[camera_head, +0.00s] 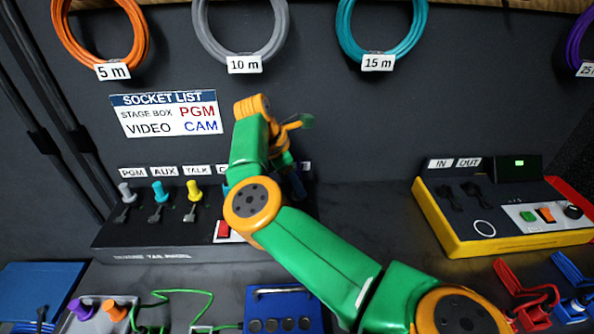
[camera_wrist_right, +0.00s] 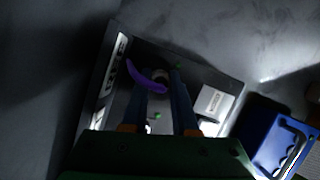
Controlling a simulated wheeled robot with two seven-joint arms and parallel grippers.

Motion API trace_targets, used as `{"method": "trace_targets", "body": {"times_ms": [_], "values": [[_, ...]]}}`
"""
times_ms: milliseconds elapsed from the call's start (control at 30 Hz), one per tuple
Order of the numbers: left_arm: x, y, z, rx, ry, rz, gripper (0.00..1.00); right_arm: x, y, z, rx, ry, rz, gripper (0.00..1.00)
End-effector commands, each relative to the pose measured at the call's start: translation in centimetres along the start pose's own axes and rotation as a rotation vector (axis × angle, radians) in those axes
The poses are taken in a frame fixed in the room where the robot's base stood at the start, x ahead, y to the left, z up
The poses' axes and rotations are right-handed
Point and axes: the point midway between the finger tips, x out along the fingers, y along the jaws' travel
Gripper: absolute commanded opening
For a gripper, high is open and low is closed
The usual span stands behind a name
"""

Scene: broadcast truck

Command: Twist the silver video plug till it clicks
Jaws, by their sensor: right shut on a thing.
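My right gripper (camera_wrist_right: 161,85) reaches to the right part of the black tail panel (camera_head: 150,235). In the right wrist view its two dark fingers are shut on a small silver-grey round plug (camera_wrist_right: 160,75). A purple curved piece (camera_wrist_right: 145,80) crosses beside the plug and partly covers it. In the head view my right arm hides the plug and much of the fingers, so whether it is fully seated or turned cannot be told. The socket list (camera_head: 165,113) pairs VIDEO with CAM; the fourth label is partly hidden. My left gripper is not in view.
Grey (camera_head: 125,190), cyan (camera_head: 158,190) and yellow (camera_head: 193,189) plugs stand at PGM, AUX and TALK. A red button (camera_head: 223,230) sits close to my arm. A yellow-framed box (camera_head: 455,240) stands right. Coiled cables hang on the back wall. Blue cases lie in front.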

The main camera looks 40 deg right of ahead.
Motion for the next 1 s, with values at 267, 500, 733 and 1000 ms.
{"method": "trace_targets", "body": {"times_ms": [267, 500, 733, 1000], "values": [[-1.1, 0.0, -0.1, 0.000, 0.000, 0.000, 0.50, -0.1, 0.0, 0.1, 0.082, 0.001, -0.037, 0.00], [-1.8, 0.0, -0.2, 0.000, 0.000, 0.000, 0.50, -0.1, 0.0, 0.1, 0.173, 0.000, -0.074, 0.00], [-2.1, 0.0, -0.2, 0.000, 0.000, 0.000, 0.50, 0.0, 0.0, 0.0, 0.252, 0.001, -0.106, 0.00], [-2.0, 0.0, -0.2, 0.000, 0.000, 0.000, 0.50, 0.1, 0.0, 0.0, 0.255, 0.001, -0.107, 0.41]]}}
